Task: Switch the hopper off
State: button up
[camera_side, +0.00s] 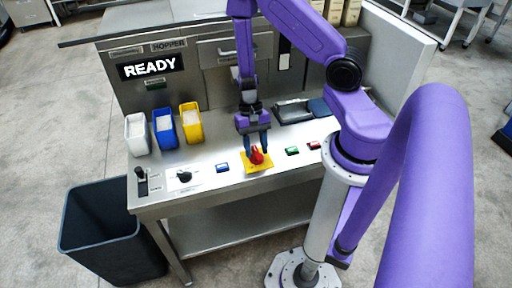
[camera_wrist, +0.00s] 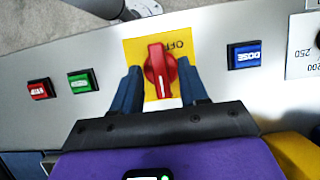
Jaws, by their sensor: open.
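A red rotary switch (camera_side: 256,156) sits on a yellow plate (camera_side: 252,169) on the front of the steel bench. In the wrist view the red switch (camera_wrist: 159,70) has its grip bar pointing roughly up and down the picture, and the yellow plate (camera_wrist: 134,50) shows the word OFF, upside down, near its far edge. My gripper (camera_side: 257,146) is open and pointing down at the switch. In the wrist view its two blue fingers (camera_wrist: 160,74) stand on either side of the red bar; contact cannot be told. A HOPPER panel display (camera_side: 150,67) reads READY.
A blue DOSE button (camera_wrist: 244,56) is on one side of the switch; a green button (camera_wrist: 83,81) and a red button (camera_wrist: 39,89) are on the other. A black dial (camera_side: 184,176), a lever (camera_side: 142,181) and white, blue and yellow bins (camera_side: 191,123) stand left.

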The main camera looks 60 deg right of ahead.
jog(key=shift+f, duration=0.2)
jog(key=shift+c, duration=0.3)
grip_shut()
